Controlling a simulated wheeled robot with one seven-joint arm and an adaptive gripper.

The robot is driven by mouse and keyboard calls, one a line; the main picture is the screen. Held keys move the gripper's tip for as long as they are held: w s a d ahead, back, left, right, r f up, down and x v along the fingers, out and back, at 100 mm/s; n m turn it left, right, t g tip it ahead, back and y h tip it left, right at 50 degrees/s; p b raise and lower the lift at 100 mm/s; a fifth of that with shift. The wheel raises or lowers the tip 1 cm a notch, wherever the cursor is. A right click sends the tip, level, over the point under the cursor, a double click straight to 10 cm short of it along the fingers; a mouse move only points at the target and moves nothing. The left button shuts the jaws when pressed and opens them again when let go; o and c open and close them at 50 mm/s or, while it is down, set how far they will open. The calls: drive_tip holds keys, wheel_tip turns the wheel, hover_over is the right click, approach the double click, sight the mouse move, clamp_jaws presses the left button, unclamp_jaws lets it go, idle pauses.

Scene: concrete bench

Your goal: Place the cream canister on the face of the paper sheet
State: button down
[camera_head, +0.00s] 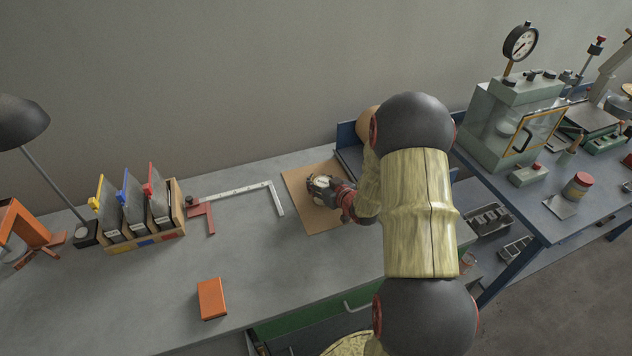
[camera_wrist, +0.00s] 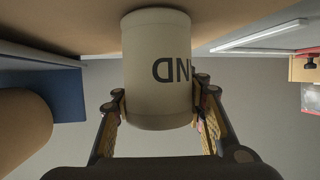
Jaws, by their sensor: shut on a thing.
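The cream canister (camera_wrist: 158,70) is between the two fingers of my gripper (camera_wrist: 160,112) in the wrist view, with dark letters on its side. The wrist view is upside down, with the bench surface at the top. The tan paper sheet (camera_head: 318,222) lies flat on the bench in the head view. My gripper (camera_head: 326,187) is over this sheet, shut on the canister, which shows only as a small pale patch. In the wrist view, the canister's far end meets the tan sheet (camera_wrist: 70,25); I cannot tell if they touch.
A file rack (camera_head: 145,236), an orange box (camera_head: 212,299) and a lamp (camera_head: 20,122) are further left. A brown roll (camera_wrist: 20,120) stands close by. Bench in front is clear.

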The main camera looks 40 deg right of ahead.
drive_tip(key=shift+f, duration=0.1)
drive_tip(key=c, duration=1.1)
unclamp_jaws()
drive_tip(key=shift+o, duration=0.2)
